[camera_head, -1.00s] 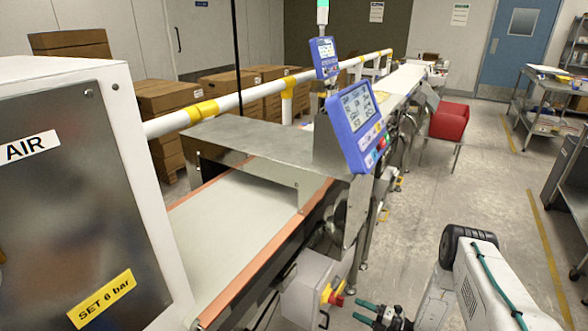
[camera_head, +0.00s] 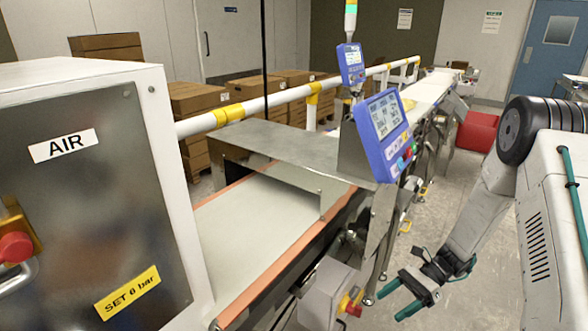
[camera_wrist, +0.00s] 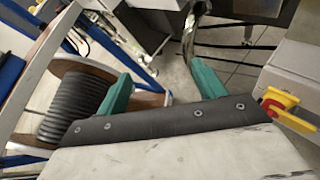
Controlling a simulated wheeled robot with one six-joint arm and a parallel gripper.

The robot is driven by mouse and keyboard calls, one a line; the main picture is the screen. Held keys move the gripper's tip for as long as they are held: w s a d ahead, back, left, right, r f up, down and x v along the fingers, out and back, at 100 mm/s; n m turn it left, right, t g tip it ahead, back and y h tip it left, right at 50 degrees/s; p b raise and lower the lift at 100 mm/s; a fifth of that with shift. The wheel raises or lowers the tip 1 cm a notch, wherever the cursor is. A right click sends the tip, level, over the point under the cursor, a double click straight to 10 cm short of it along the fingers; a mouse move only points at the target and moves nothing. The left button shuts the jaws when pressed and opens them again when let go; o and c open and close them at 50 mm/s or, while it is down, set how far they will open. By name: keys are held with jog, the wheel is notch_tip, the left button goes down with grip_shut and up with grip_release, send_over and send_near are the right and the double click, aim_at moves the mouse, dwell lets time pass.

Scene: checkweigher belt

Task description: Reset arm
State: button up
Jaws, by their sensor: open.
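My gripper (camera_head: 399,297) shows at the lower right of the head view, with two green fingers spread apart and nothing between them. It hangs in front of the belt's side, to the right of a grey switch box (camera_head: 333,290). In the wrist view my gripper (camera_wrist: 160,90) has its two green fingers wide apart, with floor and metal legs seen between them. My arm (camera_head: 480,215) bends down from the right side of the head view.
The conveyor belt (camera_head: 255,215) runs away under a metal cover. A blue display panel (camera_head: 385,130) stands beside it. A white cabinet marked AIR (camera_head: 95,190) fills the left. A cable reel (camera_wrist: 75,108) and a red-yellow switch (camera_wrist: 285,108) flank the fingers.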

jog(key=s+r+n+t+h, duration=0.2)
jog(key=s+r+n+h, duration=0.2)
jog(key=s+r, duration=0.3)
jog(key=s+r+n+t+h, duration=0.2)
jog(key=s+r+n+h, duration=0.2)
jog(key=r, duration=1.1)
jog(key=s+r+n+t+h, duration=0.2)
jog(key=s+r+n+h, duration=0.2)
jog(key=s+r+n, duration=0.5)
jog(key=shift+s+d+r+h, duration=0.3)
jog(key=shift+s+r, duration=0.9)
jog(key=shift+s, duration=0.25)
